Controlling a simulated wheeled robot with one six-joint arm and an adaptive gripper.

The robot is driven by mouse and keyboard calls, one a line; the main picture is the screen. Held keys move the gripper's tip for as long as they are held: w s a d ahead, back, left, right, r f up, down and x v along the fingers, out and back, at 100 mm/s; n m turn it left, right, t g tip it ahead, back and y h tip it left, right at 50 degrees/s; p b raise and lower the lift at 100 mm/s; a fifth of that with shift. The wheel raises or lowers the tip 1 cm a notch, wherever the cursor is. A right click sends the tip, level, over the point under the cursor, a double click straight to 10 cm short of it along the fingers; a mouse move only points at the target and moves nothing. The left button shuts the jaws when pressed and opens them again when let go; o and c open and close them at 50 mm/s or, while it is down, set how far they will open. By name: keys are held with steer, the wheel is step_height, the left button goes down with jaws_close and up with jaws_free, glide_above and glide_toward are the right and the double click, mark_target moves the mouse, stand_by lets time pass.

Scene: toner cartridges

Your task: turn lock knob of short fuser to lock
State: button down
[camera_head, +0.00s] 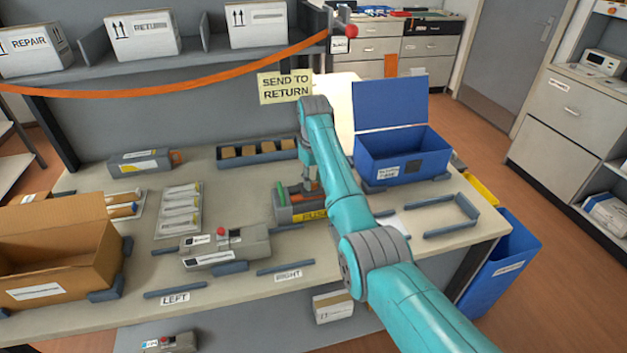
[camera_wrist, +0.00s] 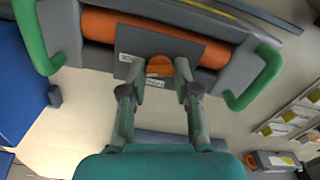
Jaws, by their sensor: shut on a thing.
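The fuser (camera_head: 300,213) is a grey unit with a yellow label, lying on the table at the middle, partly hidden behind my arm. In the wrist view the fuser (camera_wrist: 228,60) has a green handle at each end, an orange roller and a dark plate across its middle. The orange lock knob (camera_wrist: 160,66) stands at that plate. My gripper (camera_wrist: 159,72) has one finger on each side of the knob and is shut on it. In the head view my gripper (camera_head: 311,184) is over the fuser; the knob is not clear there.
A grey unit with a red knob (camera_head: 225,247) lies left of the fuser, near the LEFT and RIGHT labels. A blue bin (camera_head: 400,158) stands behind right, a slotted tray (camera_head: 258,152) behind left. A cardboard box (camera_head: 55,250) is at far left. An empty bracket (camera_head: 440,215) lies right.

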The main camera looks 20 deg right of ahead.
mark_target(314, 183)
steer(key=shift+m, duration=1.6)
steer(key=c, duration=0.8)
jaws_free()
steer(key=shift+c, duration=0.2)
steer(key=shift+r, duration=3.7)
